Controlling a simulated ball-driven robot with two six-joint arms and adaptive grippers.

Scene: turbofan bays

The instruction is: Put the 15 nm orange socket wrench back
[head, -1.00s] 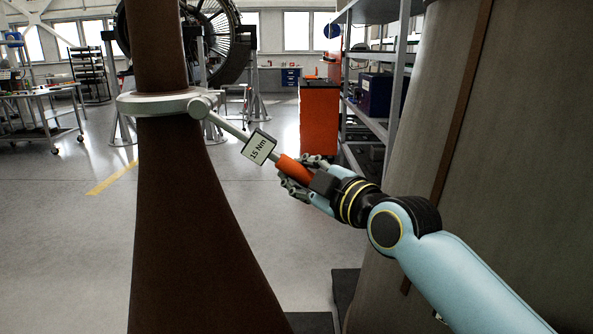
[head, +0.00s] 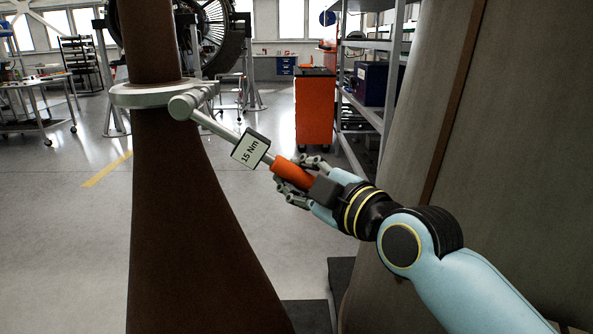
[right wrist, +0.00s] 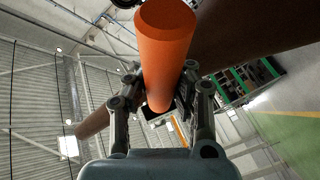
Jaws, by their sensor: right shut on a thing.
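The 15 Nm socket wrench (head: 293,173) has an orange handle, a grey shaft and a tag reading "15 Nm". My right gripper (head: 304,178) is shut on the orange handle. The wrench slants up and to the left, and its round grey head (head: 184,107) appears in front of the pale ring on the brown column; I cannot tell whether they touch. In the right wrist view the orange handle (right wrist: 166,50) stands between the fingers. My left gripper is not in view.
A brown column with a pale ring (head: 140,95) stands left of the wrench. An orange cabinet (head: 314,112) and a grey shelf rack (head: 362,115) stand behind. A large brown-grey surface (head: 500,130) fills the right side. An engine (head: 215,35) and worktables are farther back.

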